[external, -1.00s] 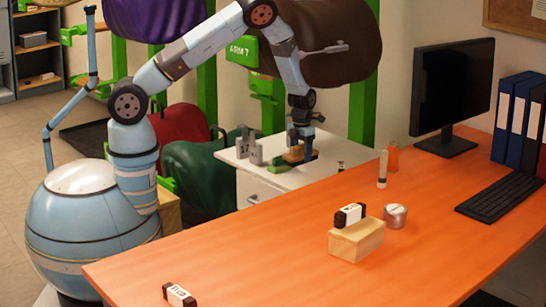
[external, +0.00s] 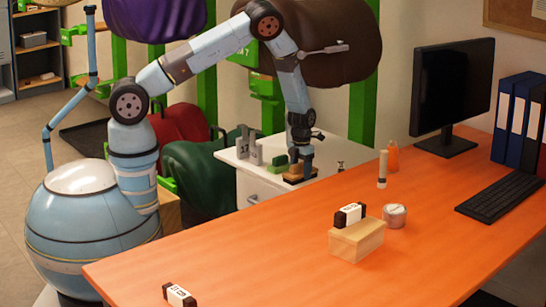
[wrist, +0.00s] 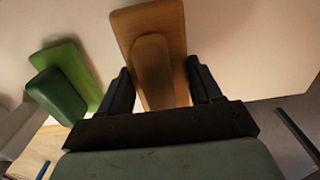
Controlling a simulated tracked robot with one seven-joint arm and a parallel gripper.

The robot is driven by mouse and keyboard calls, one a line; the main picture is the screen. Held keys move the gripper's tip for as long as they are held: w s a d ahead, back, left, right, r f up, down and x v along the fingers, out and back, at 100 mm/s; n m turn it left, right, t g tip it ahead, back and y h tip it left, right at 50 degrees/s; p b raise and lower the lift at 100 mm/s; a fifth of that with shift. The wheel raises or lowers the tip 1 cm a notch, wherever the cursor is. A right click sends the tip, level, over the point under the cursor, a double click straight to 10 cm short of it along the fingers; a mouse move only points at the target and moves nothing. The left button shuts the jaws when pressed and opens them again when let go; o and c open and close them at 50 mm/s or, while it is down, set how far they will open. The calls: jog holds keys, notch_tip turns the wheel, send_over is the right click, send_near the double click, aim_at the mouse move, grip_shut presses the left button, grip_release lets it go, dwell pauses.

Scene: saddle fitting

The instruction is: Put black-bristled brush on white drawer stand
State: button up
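The brush (wrist: 176,30) has a wooden back with a raised wooden grip. In the external view the brush (external: 296,178) is at the front right of the white drawer stand (external: 262,186), low over its top or on it. Dark bristles show a little beneath it. My gripper (external: 301,160) is right above the brush and points down. In the wrist view my gripper (wrist: 160,75) has its fingers on both sides of the grip, with a visible gap on the right. Whether the left finger touches is unclear.
A green brush-like block (wrist: 60,85) is on the stand, left of the brush. Grey upright brackets (external: 249,146) stand at the stand's back left. The orange desk (external: 250,250) adjoins it, with a marked block on a wooden block (external: 357,240), a tin and a monitor.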

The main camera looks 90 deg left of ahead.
aim_at(296, 161)
jog(key=o, duration=0.4)
jog(key=shift+r, duration=0.1)
notch_tip(296, 161, up, 12)
dwell(0.6)
